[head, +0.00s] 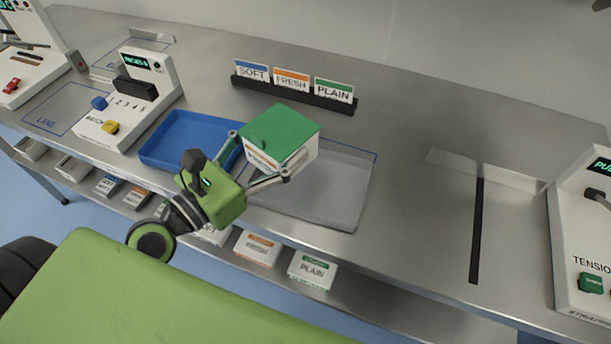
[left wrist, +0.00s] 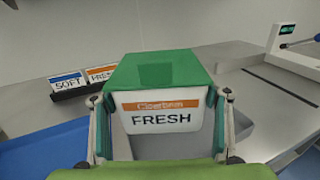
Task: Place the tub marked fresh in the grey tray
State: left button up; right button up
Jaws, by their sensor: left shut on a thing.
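The tub marked fresh (head: 282,138) has a green lid and white sides with an orange-striped label. In the left wrist view the tub (left wrist: 162,115) faces me with the word FRESH readable. My left gripper (head: 262,158) is shut on it, one finger on each side. The grey tray (head: 335,195) lies on the steel counter below and to the right of the tub, partly covered by it in the head view. I cannot tell the height of the tub above the tray. My right gripper is not in view.
A blue tray (head: 185,138) lies left of the grey tray. A card rack (head: 295,95) with SOFT, FRESH and PLAIN cards stands behind. Several tubs, one marked PLAIN (head: 312,268), sit on the lower shelf. Machines stand at left (head: 135,105) and right (head: 590,235).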

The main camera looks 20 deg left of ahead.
pick_arm(q)
jog(key=d+f, duration=0.1)
jog(key=w+d+f+b, duration=0.1)
jog(key=f, duration=0.1)
jog(key=d+f, duration=0.1)
jog(key=shift+w+d+f+b, duration=0.25)
jog(key=shift+w+d+b, duration=0.05)
jog(key=shift+d+b, duration=0.1)
jog(key=shift+w+d+f, duration=0.15)
jog(key=shift+d+f, duration=0.15)
jog(key=shift+f, duration=0.2)
jog(key=f, duration=0.1)
jog(key=f+b, duration=0.1)
jog(key=f, duration=0.2)
jog(key=shift+w+d+b, duration=0.15)
jog(key=shift+d+b, duration=0.2)
jog(key=shift+r, duration=0.1)
jog(key=o, duration=1.4)
